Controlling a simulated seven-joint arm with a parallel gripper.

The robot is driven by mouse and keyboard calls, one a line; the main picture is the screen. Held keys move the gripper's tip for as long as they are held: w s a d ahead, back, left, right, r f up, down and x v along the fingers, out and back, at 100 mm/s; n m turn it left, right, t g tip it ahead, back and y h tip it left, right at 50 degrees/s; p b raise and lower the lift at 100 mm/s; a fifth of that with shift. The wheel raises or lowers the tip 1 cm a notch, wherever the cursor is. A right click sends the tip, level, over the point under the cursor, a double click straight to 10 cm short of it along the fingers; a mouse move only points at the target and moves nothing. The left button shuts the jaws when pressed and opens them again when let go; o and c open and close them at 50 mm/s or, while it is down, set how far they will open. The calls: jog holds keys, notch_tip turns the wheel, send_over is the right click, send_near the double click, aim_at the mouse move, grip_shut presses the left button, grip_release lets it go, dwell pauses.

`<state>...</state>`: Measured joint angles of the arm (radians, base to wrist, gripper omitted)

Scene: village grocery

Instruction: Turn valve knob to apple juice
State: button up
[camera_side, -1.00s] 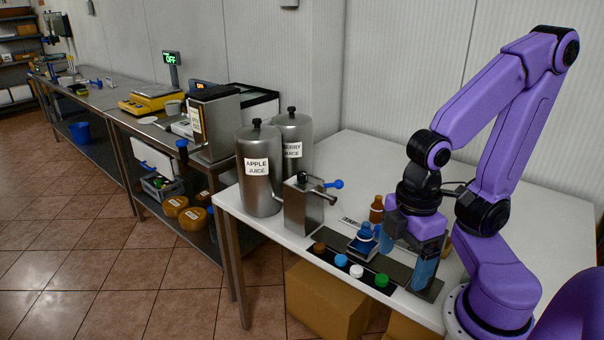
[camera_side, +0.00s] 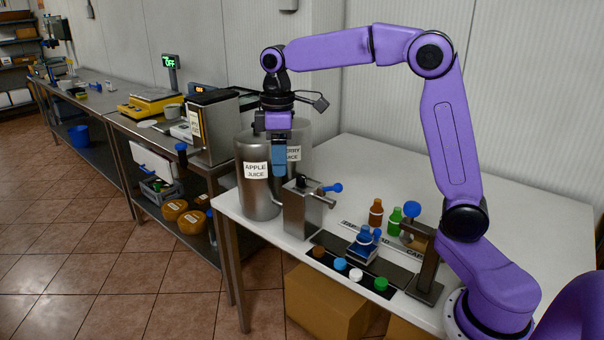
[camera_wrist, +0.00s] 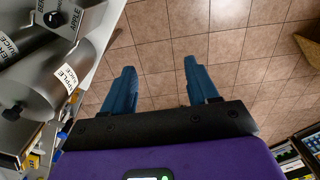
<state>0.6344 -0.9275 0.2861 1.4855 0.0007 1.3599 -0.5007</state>
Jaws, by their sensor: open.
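The valve knob is a small black knob (camera_side: 302,181) on top of a steel valve box (camera_side: 300,212) in the side view. The knob also shows at the wrist view's upper left (camera_wrist: 54,18), between labels reading BERRY and APPLE. I cannot tell which label it points to. The steel tank marked APPLE JUICE (camera_side: 257,195) stands left of the box; the berry juice tank (camera_side: 322,135) is partly hidden behind my gripper. My gripper (camera_side: 279,172) is raised near the tanks, left of and above the knob, apart from it. In the wrist view its blue fingers (camera_wrist: 160,82) are spread, with only floor between them.
A blue-handled tap (camera_side: 333,187) sticks out right of the valve box. Bottles (camera_side: 376,212), a blue-capped bottle on a stand and several coloured caps (camera_side: 355,272) are further right. A steel post (camera_side: 428,265) stands beside my arm. The back right of the table (camera_side: 520,195) is clear.

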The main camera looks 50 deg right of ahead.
jog(key=w+d+r+m, duration=0.1)
jog(key=w+d, duration=0.6)
jog(key=d, duration=0.2)
jog(key=m, duration=0.1)
send_over(302, 176)
notch_tip(302, 176, down, 17)
jog(key=shift+s+a+r, duration=0.1)
jog(key=c, duration=1)
